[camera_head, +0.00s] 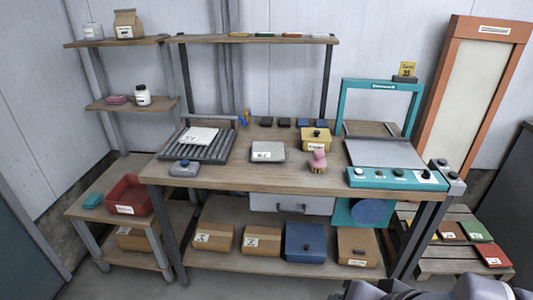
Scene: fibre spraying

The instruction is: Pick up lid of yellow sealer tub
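The yellow sealer tub (315,143) stands upright on the wooden workbench, right of the middle. Its yellow lid (316,133) appears to sit on top, with a small dark knob in the middle. A pale label shows on the tub's front. My gripper is not in view. Only grey parts of my arm show at the bottom right edge, well below and to the right of the tub, in front of the bench.
A pink brush-like tool (317,162) stands just in front of the tub, and a small tray (268,152) lies to its left. Dark blocks (284,123) line up behind. A teal framed machine (385,150) stands at right. The wooden workbench (235,175) has clear room at its front.

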